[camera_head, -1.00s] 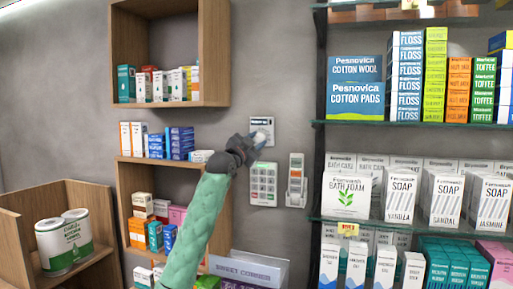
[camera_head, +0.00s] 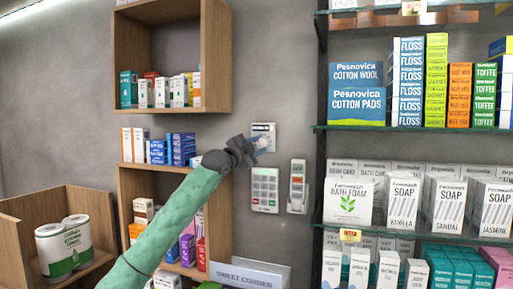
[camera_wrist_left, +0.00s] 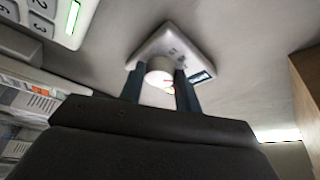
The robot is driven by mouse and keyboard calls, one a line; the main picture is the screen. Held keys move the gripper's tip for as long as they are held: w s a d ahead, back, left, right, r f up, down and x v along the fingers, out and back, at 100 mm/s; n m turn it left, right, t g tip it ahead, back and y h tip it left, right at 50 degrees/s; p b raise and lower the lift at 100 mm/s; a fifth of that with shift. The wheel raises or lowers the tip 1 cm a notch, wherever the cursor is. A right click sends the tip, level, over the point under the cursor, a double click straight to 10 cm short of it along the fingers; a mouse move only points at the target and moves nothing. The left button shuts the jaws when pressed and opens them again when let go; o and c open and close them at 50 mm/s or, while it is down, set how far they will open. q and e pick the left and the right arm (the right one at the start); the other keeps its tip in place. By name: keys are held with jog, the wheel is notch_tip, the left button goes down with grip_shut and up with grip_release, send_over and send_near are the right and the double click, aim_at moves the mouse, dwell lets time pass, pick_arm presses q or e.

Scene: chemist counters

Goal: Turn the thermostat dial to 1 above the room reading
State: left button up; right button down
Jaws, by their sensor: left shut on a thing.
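The thermostat (camera_head: 263,128) is a small white wall panel above the keypad. In the left wrist view the thermostat (camera_wrist_left: 190,45) shows tilted, with a small dark display (camera_wrist_left: 201,77) near one edge; its digits are too small to read. The round white dial (camera_wrist_left: 159,71) sits between the two dark fingers of my left gripper (camera_wrist_left: 160,90), which is shut on it. In the head view my left gripper (camera_head: 256,146) covers the lower part of the thermostat. My right gripper is not in view.
Wooden shelves (camera_head: 172,108) with boxes are at the left. Glass shelves (camera_head: 420,127) of goods stand at the right.

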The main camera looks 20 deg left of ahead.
aim_at(264, 131)
pick_arm(q)
jog(key=shift+d+f, duration=0.1)
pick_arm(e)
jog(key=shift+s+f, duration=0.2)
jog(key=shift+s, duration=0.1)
pick_arm(q)
jog(key=o, duration=1)
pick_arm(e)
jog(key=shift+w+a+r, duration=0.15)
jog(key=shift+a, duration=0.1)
